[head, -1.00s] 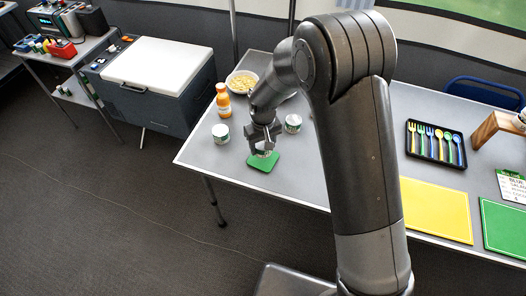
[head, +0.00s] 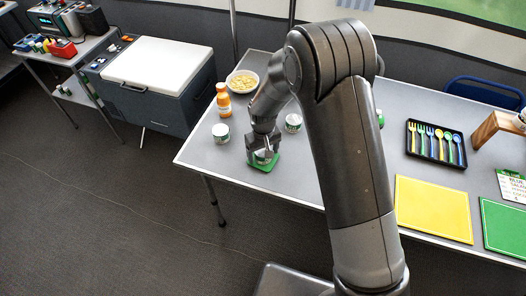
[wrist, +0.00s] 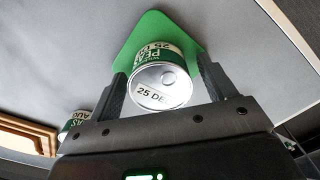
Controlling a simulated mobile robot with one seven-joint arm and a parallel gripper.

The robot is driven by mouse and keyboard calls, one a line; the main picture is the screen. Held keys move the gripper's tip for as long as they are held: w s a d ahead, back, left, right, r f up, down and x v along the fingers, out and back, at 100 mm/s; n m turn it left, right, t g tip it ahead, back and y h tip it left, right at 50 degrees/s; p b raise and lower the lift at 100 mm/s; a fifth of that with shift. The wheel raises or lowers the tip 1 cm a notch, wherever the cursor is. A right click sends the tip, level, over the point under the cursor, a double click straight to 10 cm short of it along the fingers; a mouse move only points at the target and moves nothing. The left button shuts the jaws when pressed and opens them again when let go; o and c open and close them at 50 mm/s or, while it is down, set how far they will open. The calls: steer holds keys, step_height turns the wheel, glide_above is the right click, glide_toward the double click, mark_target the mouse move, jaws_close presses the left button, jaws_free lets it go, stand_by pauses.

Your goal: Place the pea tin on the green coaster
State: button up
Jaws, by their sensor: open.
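The pea tin (wrist: 161,75), with a green and white PEAS label and 25 DEC on its lid, is between the two fingers of my gripper (wrist: 163,72) in the wrist view. The fingers are open, one on each side of it. The tin is over the green coaster (wrist: 150,27) and looks set down on it. In the head view my gripper (head: 264,148) is low over the green coaster (head: 274,166), and the tin is partly hidden beneath it.
Two other tins stand nearby, one left (head: 221,133) and one behind right (head: 293,123). An orange bottle (head: 223,100) and a bowl of food (head: 242,82) are farther back. A yellow board (head: 434,209) and cutlery tray (head: 436,143) lie right. The table's front edge is close.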

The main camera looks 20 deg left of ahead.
mark_target(263, 150)
step_height(263, 150, up, 12)
steer(key=shift+r, duration=0.15)
stand_by(0.5)
steer(key=s+d+r+m+t, duration=0.1)
steer(key=d+r+m, duration=0.1)
steer(key=d+r, duration=0.7)
steer(key=s+d+r+m+t, duration=0.1)
steer(key=s+d+r+m, duration=0.1)
steer(key=d+r, duration=0.7)
steer(key=s+d+r+m+t, duration=0.1)
steer(key=s+d+r+m, duration=0.1)
steer(key=s+d, duration=0.6)
steer(key=s+d+r+m+t, duration=0.2)
steer(key=s+d+r+m, duration=0.1)
steer(key=s+d, duration=0.5)
steer(key=shift+d+t, duration=0.25)
steer(key=shift+t, duration=0.05)
